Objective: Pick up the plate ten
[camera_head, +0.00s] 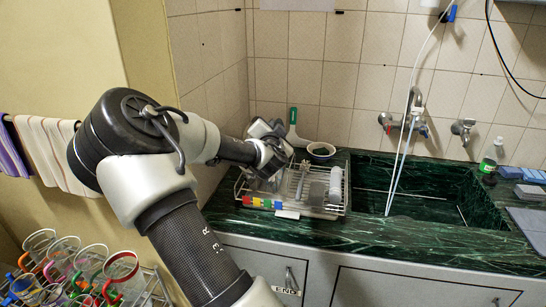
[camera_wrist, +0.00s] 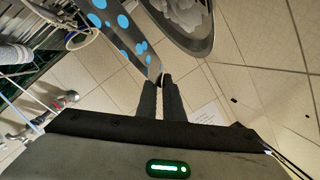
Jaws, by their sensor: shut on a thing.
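My gripper (camera_wrist: 162,84) is shut, its fingertips meeting at the lower end of a grey, blue-dotted piece (camera_wrist: 122,32). This looks like a plate seen at a steep slant, and its far end is cut off by the frame. I cannot read any mark saying it is plate ten. In the head view my gripper (camera_head: 276,158) is over the left part of the wire dish rack (camera_head: 346,196), and it hides what it holds. Pale upright dishes (camera_head: 336,184) stand in the rack's right side.
A dark-rimmed bowl (camera_head: 321,150) is behind the rack, beside a green-and-white upright tool (camera_head: 293,122). A dark round dish (camera_wrist: 205,38) is close to my fingers. The sink (camera_head: 425,203) and faucet (camera_head: 402,124) are right. Several coloured-handled cups (camera_head: 120,268) stand lower left.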

